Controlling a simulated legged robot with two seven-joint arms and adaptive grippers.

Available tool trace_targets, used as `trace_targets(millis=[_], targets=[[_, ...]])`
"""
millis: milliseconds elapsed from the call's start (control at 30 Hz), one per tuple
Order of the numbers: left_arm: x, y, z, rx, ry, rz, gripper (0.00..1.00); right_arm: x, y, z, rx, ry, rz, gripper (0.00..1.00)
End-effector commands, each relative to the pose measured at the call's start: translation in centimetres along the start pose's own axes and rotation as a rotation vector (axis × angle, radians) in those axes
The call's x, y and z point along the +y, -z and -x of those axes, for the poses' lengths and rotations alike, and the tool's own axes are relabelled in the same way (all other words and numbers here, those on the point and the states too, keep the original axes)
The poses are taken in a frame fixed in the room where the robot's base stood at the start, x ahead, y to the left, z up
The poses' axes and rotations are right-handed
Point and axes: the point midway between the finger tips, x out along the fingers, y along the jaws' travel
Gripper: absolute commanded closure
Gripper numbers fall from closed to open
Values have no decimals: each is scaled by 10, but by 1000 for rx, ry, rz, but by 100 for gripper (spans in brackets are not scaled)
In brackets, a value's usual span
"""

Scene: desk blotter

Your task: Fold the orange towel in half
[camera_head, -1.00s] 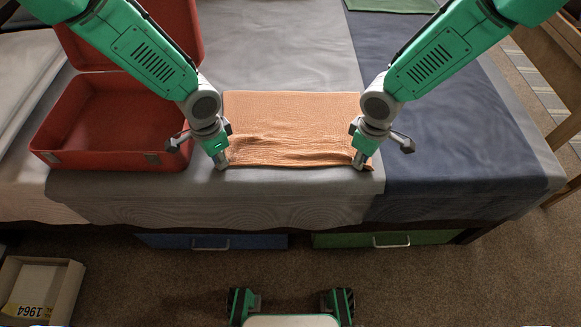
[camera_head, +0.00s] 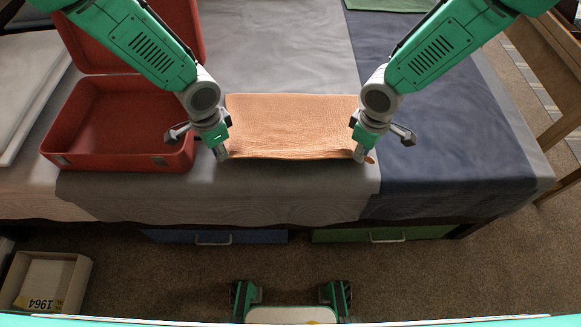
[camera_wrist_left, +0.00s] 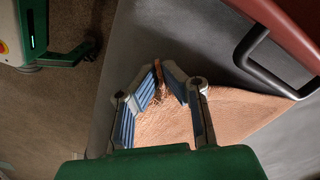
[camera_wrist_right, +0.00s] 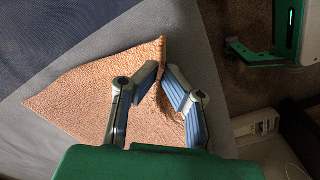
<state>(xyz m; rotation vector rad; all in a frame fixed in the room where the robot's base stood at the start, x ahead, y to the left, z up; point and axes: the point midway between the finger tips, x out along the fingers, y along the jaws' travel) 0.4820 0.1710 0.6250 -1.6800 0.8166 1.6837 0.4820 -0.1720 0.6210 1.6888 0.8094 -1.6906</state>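The orange towel (camera_head: 290,122) lies spread on the grey cover, its near edge facing me. My left gripper (camera_head: 222,155) is at the towel's near left corner. In the left wrist view its fingers (camera_wrist_left: 160,78) close on a pinched bit of the towel (camera_wrist_left: 235,120). My right gripper (camera_head: 359,155) is at the near right corner. In the right wrist view its fingers (camera_wrist_right: 163,80) close on bunched cloth of the towel (camera_wrist_right: 90,100). The near edge between the grippers looks slightly raised and taut. The fingertips partly hide both corners.
An open red case (camera_head: 125,120) stands just left of the towel, close to my left gripper. A dark blue cover (camera_head: 450,140) lies clear on the right. A grey cover (camera_head: 280,50) is free beyond the towel. A box (camera_head: 45,280) is on the floor at lower left.

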Motion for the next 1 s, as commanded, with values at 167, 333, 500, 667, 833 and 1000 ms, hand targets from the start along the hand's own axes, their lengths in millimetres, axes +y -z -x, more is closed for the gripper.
trace_targets(millis=[167, 333, 500, 667, 833, 1000], targets=[[-1, -1, 6, -1, 5, -2, 100, 1, -1, 6, -1, -6, 2, 100], [-2, 1, 28, 9, 20, -11, 100, 2, 1, 28, 9, -21, 12, 100], [-3, 4, 55, 24, 43, -25, 100, 3, 4, 56, 24, -43, 26, 100], [-5, 7, 79, 38, 64, -37, 100, 5, 7, 81, 39, -64, 40, 100], [-6, 10, 105, 53, 86, -51, 100, 6, 10, 106, 54, -85, 54, 100], [-7, 13, 130, 68, 107, -64, 100, 7, 13, 132, 69, -107, 69, 100]])
